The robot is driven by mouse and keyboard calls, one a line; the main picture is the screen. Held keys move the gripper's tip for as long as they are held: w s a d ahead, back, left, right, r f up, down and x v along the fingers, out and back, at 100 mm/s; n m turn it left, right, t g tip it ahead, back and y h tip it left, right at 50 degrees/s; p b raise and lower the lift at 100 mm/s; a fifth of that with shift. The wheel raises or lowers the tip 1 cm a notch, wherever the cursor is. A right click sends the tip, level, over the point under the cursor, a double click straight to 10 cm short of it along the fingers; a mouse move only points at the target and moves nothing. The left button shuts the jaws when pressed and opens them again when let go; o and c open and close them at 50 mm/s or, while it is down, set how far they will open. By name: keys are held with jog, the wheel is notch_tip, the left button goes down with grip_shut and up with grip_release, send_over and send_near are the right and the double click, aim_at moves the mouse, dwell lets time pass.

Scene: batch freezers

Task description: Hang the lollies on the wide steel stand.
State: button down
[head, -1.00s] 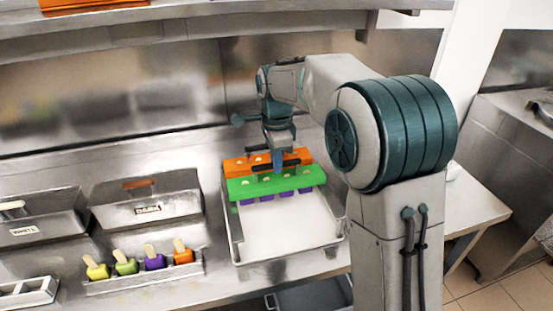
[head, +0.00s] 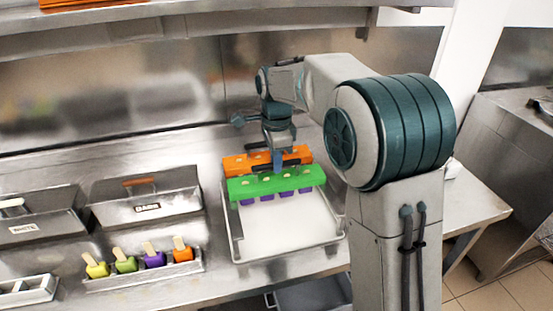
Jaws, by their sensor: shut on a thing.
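The wide steel stand (head: 236,240) is an open metal frame around a white base, right of centre on the counter. An orange bar (head: 238,164) with pale stick ends on top lies across its back part. A green bar (head: 250,187) with several stick ends on top is in front of it, and purple lollies (head: 265,197) hang below the green bar. My gripper (head: 277,168) points down, shut on the green bar near its middle. The jaws' contact is small and partly hidden. I cannot tell whether the green bar touches the stand's rails.
A small steel holder (head: 140,283) with yellow, green, purple and orange lollies stands to the left. Behind it are lidded steel tubs, one marked DARK (head: 147,208) and one marked WHITE (head: 25,228). A shelf (head: 200,18) runs above. The stand's front part is free.

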dwell(0.3)
jog(key=c, duration=1.3)
grip_release()
jog(key=shift+c, duration=0.2)
notch_tip(320, 180, up, 14)
jog(key=shift+f, duration=0.1)
jog(key=s+d+f+n+t, duration=0.2)
jog(key=s+d+n, duration=0.5)
jog(key=s+d, duration=0.25)
jog(key=s+d+f+n, duration=0.3)
jog(key=s+f+n, duration=0.1)
jog(key=s, duration=0.4)
jog(key=s+d+f+n+t, duration=0.1)
jog(key=s+d+f+n, duration=0.2)
jog(key=s+f, duration=0.4)
jog(key=shift+s+d+f+n, duration=0.2)
jog(key=shift+s+f+n, duration=0.1)
jog(key=shift+s+n, duration=0.3)
